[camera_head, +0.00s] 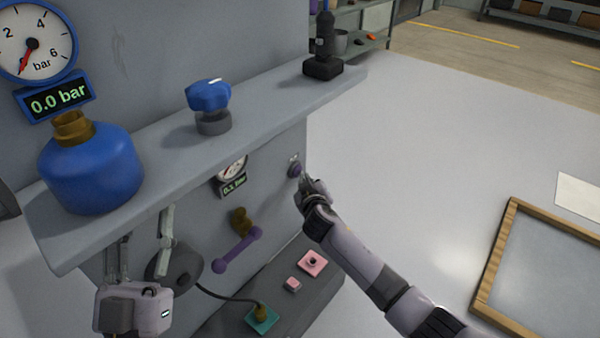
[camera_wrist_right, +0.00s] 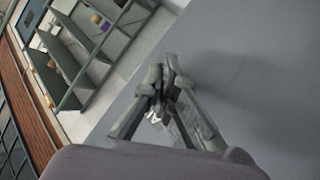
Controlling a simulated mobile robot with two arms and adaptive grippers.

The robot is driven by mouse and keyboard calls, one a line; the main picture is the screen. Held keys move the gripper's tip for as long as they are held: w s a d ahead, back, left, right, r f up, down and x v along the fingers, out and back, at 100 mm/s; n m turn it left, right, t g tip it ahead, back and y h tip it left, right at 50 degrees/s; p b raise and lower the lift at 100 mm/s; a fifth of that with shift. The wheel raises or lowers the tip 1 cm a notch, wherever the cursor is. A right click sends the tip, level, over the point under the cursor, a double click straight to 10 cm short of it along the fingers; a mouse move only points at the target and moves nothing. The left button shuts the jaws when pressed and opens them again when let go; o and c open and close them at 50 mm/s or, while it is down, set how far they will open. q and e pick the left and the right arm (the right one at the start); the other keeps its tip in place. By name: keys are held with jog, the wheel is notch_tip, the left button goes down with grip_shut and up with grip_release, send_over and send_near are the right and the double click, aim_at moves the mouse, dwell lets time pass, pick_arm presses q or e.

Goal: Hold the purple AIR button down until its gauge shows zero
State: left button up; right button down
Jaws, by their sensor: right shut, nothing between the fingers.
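The purple AIR button (camera_head: 295,170) is on the grey front panel below the shelf, under a small label too small to read. My right gripper (camera_head: 304,184) is shut and empty, its fingertips at the button's lower right edge; they appear to touch it, but I cannot tell how far it is pressed. In the right wrist view the shut fingertips (camera_wrist_right: 168,72) meet the grey panel and the button is hidden. The small gauge (camera_head: 232,167) left of the button has a green display reading about 0.1 or 0.2 bar. My left gripper (camera_head: 147,232) is open and empty, pointing up at lower left.
The shelf holds a blue tank (camera_head: 90,172), a blue knob (camera_head: 209,96) and a black device (camera_head: 323,66). A large gauge (camera_head: 38,42) reads 0.0 bar. Below are a purple lever (camera_head: 238,250) and a pink button (camera_head: 313,263). A wooden frame (camera_head: 493,258) lies right.

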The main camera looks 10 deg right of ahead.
pick_arm(q)
jog(key=shift+a+r, duration=0.1)
jog(key=shift+r, duration=0.45)
jog(key=shift+w+f+g+y+p, duration=0.15)
jog(key=shift+w+f+g, duration=0.25)
jog(key=shift+f, duration=0.25)
jog(key=shift+w+f+g+y+p, duration=0.15)
jog(key=shift+w+f+g, duration=0.15)
jog(key=shift+f+g, duration=0.25)
jog(key=shift+w+f+g+p, duration=0.15)
jog(key=shift+w+f+g, duration=0.2)
jog(key=shift+f, duration=0.35)
pick_arm(e)
jog(key=shift+s+d, duration=0.5)
jog(key=shift+s, duration=0.15)
pick_arm(q)
notch_tip(320, 180, down, 10)
jog(key=a+g+y+p, duration=0.1)
jog(key=g+y+p, duration=0.1)
jog(key=g, duration=0.4)
jog(key=shift+w, duration=0.4)
pick_arm(e)
jog(key=shift+s+d, duration=0.8)
jog(key=shift+s, duration=0.2)
jog(key=shift+s+d, duration=0.75)
jog(key=shift+s, duration=0.25)
pick_arm(q)
jog(key=shift+f, duration=0.15)
